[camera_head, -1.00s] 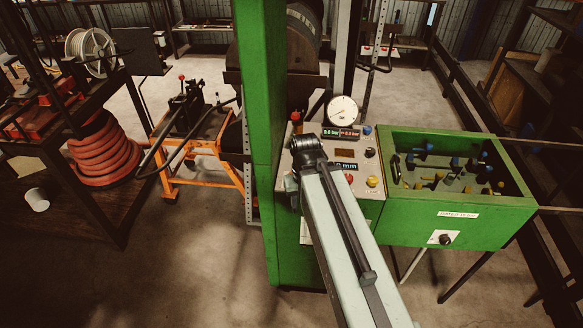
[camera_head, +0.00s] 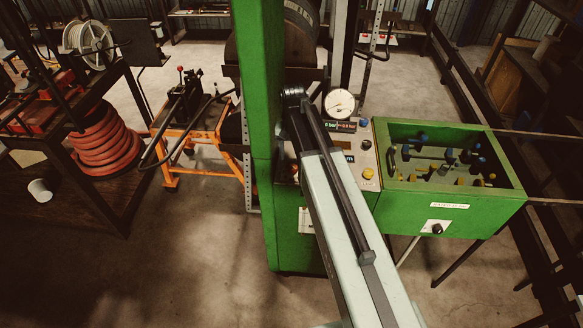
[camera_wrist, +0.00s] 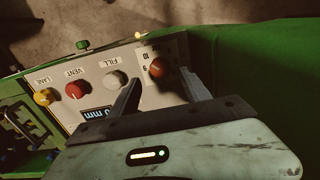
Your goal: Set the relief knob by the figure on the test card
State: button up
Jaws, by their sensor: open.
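In the wrist view a red-orange knob (camera_wrist: 157,68) sits on the control panel, with printed figures around it, 10 among them. It looks like the relief knob, but its name is not readable. My gripper (camera_wrist: 159,75) is open, with one finger to each side of that knob in the picture. Whether the fingers touch it I cannot tell. In the head view my arm hides the knob and the fingers. A white sheet (camera_head: 305,220) hangs on the green cabinet's front; it may be the test card, and its figure is not readable.
White FILL (camera_wrist: 115,80), red VENT (camera_wrist: 75,90) and yellow (camera_wrist: 43,96) knobs share the panel. A round gauge (camera_head: 339,102) stands above a display. A green bin (camera_head: 450,203) of tools adjoins at right. A green column (camera_head: 258,140) stands close left of my arm.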

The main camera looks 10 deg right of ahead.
aim_at(293, 166)
notch_tip(293, 166, down, 6)
jog(key=b, duration=0.4)
jog(key=shift+r, duration=0.35)
jog(key=shift+c, duration=0.2)
jog(key=c, duration=1)
jog(key=shift+a, duration=0.2)
grip_shut()
jog(key=shift+d, duration=0.2)
